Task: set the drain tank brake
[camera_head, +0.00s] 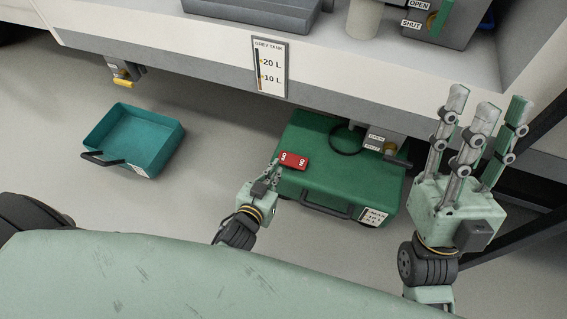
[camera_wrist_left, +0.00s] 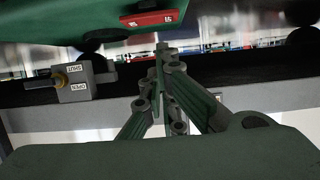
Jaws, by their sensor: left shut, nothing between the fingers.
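The green drain tank (camera_head: 365,185) stands on the floor below the vehicle's side, with a dark handle and a white MAX label on its front. A red tab with white markings (camera_head: 293,160), which looks like its brake, is at the tank's left end. The left wrist view also shows the red tab (camera_wrist_left: 150,20) on the green tank (camera_wrist_left: 60,22). My left gripper (camera_head: 274,167) is shut and empty, its tips close to the tab's left side. I cannot tell whether they touch. My right gripper (camera_head: 488,105) is raised at the right, fingers spread and empty.
An outlet with an OPEN/SHUT plate (camera_head: 375,140) and a black hose ring sit above the tank. A teal tray (camera_head: 150,140) lies on the floor at left. A GREY TANK gauge (camera_head: 270,67) is on the vehicle's side. Floor between tray and tank is clear.

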